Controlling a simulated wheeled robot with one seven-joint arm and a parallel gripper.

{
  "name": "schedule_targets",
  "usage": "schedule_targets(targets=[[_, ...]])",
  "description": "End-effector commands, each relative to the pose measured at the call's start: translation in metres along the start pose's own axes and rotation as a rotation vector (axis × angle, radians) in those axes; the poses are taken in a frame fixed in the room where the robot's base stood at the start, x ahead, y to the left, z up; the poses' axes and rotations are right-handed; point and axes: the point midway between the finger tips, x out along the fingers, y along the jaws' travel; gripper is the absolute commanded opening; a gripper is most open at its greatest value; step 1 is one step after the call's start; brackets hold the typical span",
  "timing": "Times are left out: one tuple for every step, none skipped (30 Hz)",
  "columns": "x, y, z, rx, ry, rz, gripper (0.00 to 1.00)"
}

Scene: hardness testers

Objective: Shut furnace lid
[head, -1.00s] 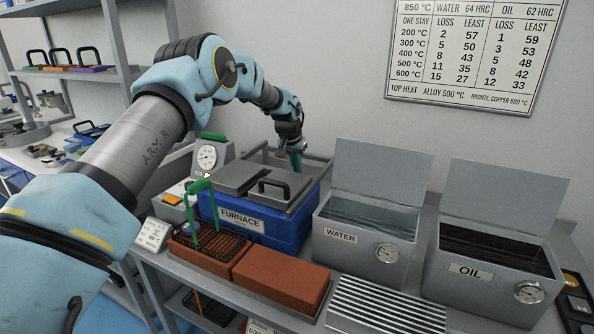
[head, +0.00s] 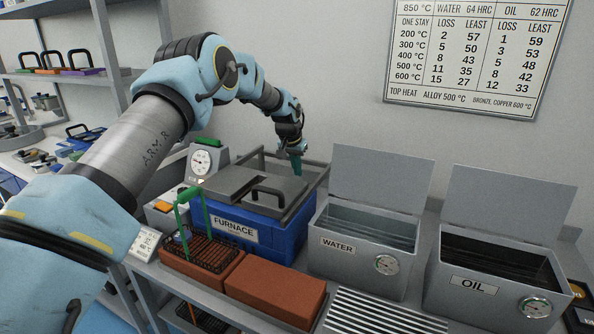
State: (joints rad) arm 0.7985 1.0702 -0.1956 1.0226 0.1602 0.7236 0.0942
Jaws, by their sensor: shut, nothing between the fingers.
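The furnace (head: 270,240) is a blue box with a white FURNACE label, on the bench in the middle of the head view. Its grey lid (head: 235,181) lies flat over the top, with a black handle (head: 268,191) near the front right. A grey rail frame (head: 318,182) stands around and behind the lid. My gripper (head: 296,170) is shut and empty, pointing down at the back right of the furnace top, by the lid's rear right part. I cannot tell whether its fingertips touch the lid or the rail.
A water tank (head: 345,252) and an oil tank (head: 470,288) stand open to the right. Brick blocks (head: 275,287) and a wire basket with a green handle (head: 183,222) sit in front. A dial gauge (head: 201,163) stands behind left. A grille (head: 385,315) lies at the front.

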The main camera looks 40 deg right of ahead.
Motion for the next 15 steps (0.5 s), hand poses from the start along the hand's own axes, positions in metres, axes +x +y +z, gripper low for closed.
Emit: schedule_targets(targets=[[-0.006,0.000,-0.001,0.000,0.002,0.000,0.00],[-0.010,0.000,-0.001,0.000,0.003,0.000,0.00],[-0.014,0.000,-0.001,0.000,0.004,0.000,0.00],[-0.017,0.000,-0.001,0.001,0.004,0.000,0.00],[-0.021,0.000,-0.002,0.001,0.004,0.000,0.00],[-0.025,0.001,-0.001,0.001,0.004,0.000,0.00],[-0.029,0.001,-0.001,0.001,0.005,0.000,0.00],[-0.033,0.000,-0.002,0.001,0.006,-0.001,0.00],[-0.039,0.000,-0.002,0.001,0.006,-0.001,0.00],[-0.043,0.000,-0.002,0.001,0.005,-0.001,0.00],[-0.048,0.000,-0.002,0.002,0.005,-0.001,0.00],[-0.053,0.001,-0.002,0.002,0.006,-0.001,0.00],[-0.059,0.000,-0.002,0.001,0.007,-0.001,0.00],[-0.064,0.000,-0.003,0.001,0.008,-0.001,0.00],[-0.070,0.000,-0.002,0.001,0.007,-0.001,0.00]])
